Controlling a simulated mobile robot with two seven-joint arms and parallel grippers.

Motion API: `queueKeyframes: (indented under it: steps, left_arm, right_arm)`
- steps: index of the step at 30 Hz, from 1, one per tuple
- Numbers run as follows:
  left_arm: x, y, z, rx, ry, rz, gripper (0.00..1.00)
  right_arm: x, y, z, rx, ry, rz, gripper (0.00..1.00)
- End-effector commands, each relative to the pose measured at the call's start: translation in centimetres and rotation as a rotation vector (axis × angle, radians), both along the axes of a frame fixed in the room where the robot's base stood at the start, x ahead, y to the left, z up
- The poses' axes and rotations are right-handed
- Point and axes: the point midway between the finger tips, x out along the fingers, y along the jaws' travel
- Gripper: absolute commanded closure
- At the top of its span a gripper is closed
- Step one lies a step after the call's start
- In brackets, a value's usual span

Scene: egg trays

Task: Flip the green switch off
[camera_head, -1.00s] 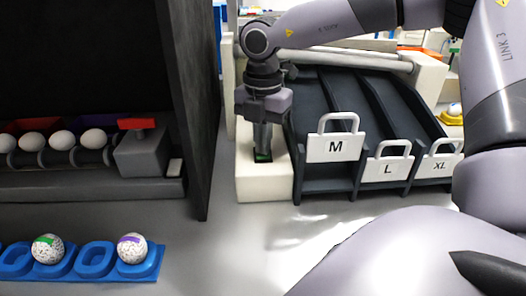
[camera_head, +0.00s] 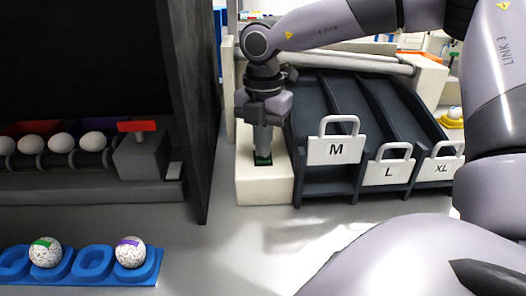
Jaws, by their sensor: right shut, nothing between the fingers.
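The green switch (camera_head: 263,161) sits on top of the white block at the left end of the dark sorting chute. Only its edges show; my right gripper covers the rest. My right gripper (camera_head: 263,151) points straight down over the switch, with its fingers shut and empty. The fingertips are at the switch and look to be touching it, but I cannot tell for sure. I cannot see which way the switch is tilted. My left gripper is not in view.
The dark chute (camera_head: 315,188) carries tags M, L and XL, right of the switch. A dark cabinet wall (camera_head: 186,110) stands left, with white eggs (camera_head: 62,142) and a red-topped grey box (camera_head: 142,157) inside. A blue tray (camera_head: 92,262) with speckled eggs lies front left.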

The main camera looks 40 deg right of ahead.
Motion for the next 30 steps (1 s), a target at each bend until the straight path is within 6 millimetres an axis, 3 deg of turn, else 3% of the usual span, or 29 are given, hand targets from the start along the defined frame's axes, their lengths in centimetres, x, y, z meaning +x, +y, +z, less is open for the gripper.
queueKeyframes:
  steps: [19,30]
  left_arm:
    - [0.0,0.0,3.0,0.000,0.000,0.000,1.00]
    - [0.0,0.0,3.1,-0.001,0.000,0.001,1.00]
  right_arm:
    - [0.1,0.0,5.6,-0.001,-0.004,0.000,1.00]
    - [0.0,0.0,6.1,-0.002,-0.002,0.001,1.00]
